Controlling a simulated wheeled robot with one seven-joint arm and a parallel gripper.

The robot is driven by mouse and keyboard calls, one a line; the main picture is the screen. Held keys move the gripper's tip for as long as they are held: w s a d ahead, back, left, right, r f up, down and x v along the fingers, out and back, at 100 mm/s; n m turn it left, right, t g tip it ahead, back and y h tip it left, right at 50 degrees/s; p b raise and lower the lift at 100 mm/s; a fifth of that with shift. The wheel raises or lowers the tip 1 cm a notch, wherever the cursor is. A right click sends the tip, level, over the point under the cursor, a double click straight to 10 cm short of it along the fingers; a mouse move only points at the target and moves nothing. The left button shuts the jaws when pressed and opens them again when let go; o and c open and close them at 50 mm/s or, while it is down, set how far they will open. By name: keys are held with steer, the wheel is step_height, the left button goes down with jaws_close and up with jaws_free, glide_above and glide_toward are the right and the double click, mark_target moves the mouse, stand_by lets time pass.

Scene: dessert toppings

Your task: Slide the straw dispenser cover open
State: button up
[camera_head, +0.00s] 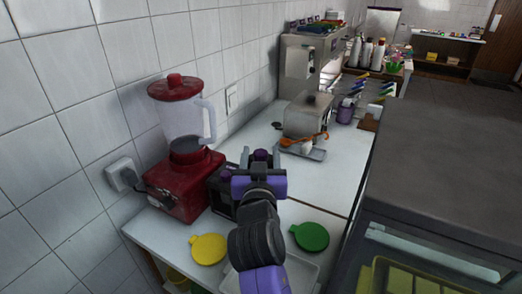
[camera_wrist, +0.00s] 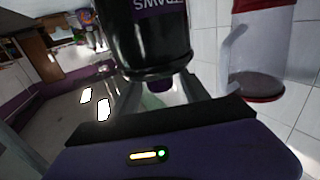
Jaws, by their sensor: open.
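The straw dispenser (camera_wrist: 160,45) is black with a purple label whose letters show upside down, reading "STRAWS" in part, at the top of the wrist view. Its rounded end is close to my gripper (camera_wrist: 158,92). My gripper is open, with one grey finger on each side of that end; I cannot tell whether they touch it. A pale greenish bit shows between the fingers. In the head view, my gripper (camera_head: 260,158) is beside a dark holder (camera_head: 221,197) with purple tops, and my arm hides part of this area. The cover's position is unclear.
A red blender (camera_head: 185,185) with a clear jug stands left of my gripper against the tiled wall. A yellow lid (camera_head: 208,249) and a green lid (camera_head: 310,236) lie in front. A grey freezer (camera_head: 455,150) is at right.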

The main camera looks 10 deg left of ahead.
steer(key=shift+w, duration=0.45)
steer(key=shift+c, duration=0.4)
jaws_close()
stand_by(0.8)
